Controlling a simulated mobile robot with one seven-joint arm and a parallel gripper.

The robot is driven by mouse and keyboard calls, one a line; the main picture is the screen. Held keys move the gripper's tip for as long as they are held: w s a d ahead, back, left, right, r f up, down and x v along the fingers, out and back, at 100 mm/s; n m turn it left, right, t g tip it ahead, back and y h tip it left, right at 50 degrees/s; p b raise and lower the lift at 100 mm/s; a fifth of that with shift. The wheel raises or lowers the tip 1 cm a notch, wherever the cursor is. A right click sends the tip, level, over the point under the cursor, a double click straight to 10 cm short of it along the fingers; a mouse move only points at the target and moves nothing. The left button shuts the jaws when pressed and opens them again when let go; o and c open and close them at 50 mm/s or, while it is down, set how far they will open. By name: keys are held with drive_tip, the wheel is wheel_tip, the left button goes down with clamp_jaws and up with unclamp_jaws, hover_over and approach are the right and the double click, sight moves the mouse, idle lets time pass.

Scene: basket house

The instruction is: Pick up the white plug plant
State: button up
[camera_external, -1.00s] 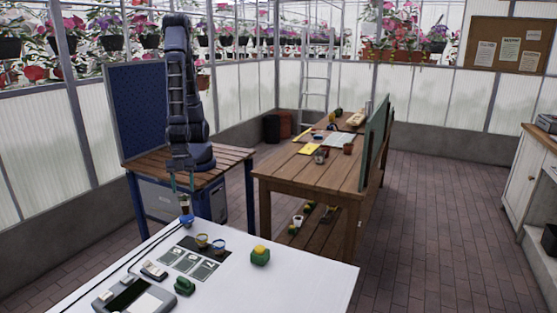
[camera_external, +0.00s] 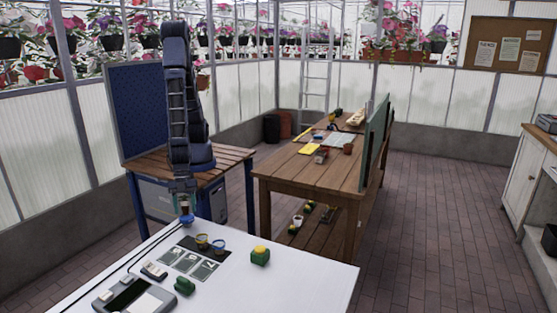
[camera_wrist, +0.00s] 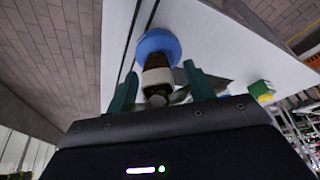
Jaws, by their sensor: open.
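My gripper (camera_external: 185,207) is low over the far edge of the white table, just above a blue round base (camera_external: 187,219). In the wrist view my two green fingers (camera_wrist: 161,88) are apart. The white plug plant, a white band (camera_wrist: 157,78) with dark plug and green leaves, is between or just beyond them. The blue base (camera_wrist: 158,43) shows beyond the plant, which appears to stand in or on it. I cannot tell whether a finger touches the plant. In the external view my gripper hides most of the plant.
On the white table (camera_external: 300,285), a yellow-rimmed cup (camera_external: 202,241) and a blue-rimmed cup (camera_external: 218,246) stand by a dark card mat (camera_external: 190,263). A green block with yellow top (camera_external: 260,256) is to the right. Devices lie at the front left. The table's right part is clear.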

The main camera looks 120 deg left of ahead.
drive_tip(key=shift+w+d+f, duration=0.1)
drive_tip(key=shift+f, duration=0.25)
drive_tip(key=shift+c, duration=0.4)
drive_tip(key=c, duration=1)
drive_tip(key=shift+c, duration=0.2)
